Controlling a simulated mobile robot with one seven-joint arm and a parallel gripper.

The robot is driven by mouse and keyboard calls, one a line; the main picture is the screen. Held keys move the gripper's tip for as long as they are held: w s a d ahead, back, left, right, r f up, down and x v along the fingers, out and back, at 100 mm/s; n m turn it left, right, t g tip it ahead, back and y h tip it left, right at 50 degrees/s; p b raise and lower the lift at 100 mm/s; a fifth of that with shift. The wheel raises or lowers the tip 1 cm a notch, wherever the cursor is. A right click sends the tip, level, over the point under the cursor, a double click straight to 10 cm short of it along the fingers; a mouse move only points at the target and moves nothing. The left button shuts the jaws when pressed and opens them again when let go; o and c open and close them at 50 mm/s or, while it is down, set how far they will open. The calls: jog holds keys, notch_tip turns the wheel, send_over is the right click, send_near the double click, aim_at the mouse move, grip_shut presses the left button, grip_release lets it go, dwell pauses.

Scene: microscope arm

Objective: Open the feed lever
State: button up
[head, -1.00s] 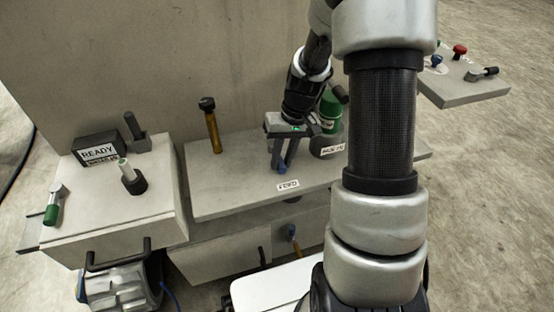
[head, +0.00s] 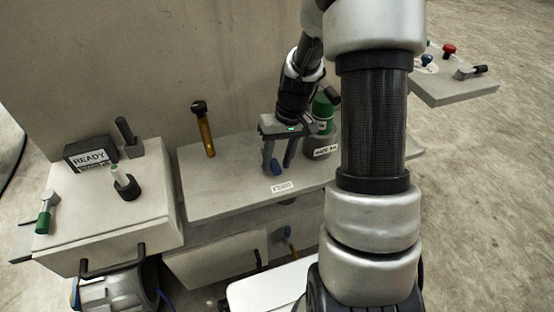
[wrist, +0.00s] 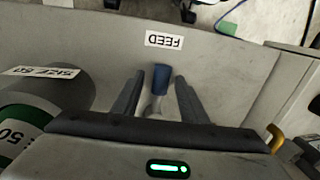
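The feed lever (wrist: 161,78) has a blue tip and a pale shaft, and stands near the FEED label (wrist: 165,40). Its blue tip also shows in the head view (head: 275,168), at the front of the middle grey ledge. My gripper (wrist: 159,80) is open, with one finger on each side of the lever. Gaps show between the lever and both fingers in the wrist view, so it is not gripped. In the head view, my gripper (head: 278,166) points down over the ledge. The lever's base is partly hidden by the gripper body.
A green-banded bottle (head: 323,115) with a size label stands close behind and right of my gripper. An amber-handled lever (head: 205,130) stands to the left on the ledge (head: 225,195). A READY box (head: 90,153) sits on the left block. A side shelf (head: 455,85) carries red and blue knobs.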

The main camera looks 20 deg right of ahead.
jog(key=d+r+p, duration=0.3)
jog(key=r+p, duration=0.1)
jog(key=r, duration=1.3)
jog(key=shift+d, duration=0.2)
jog(key=s+a+r+t+h, duration=0.1)
jog(key=s+a+r+t, duration=0.25)
jog(key=s+r, duration=0.4)
jog(key=s+a+r+t+h, duration=0.15)
jog(key=s+a+r, duration=0.35)
jog(key=s, duration=0.5)
notch_tip(320, 180, up, 18)
jog(key=p, duration=1.7)
jog(key=shift+s+a+f+t, duration=0.2)
jog(key=shift+s+t, duration=0.1)
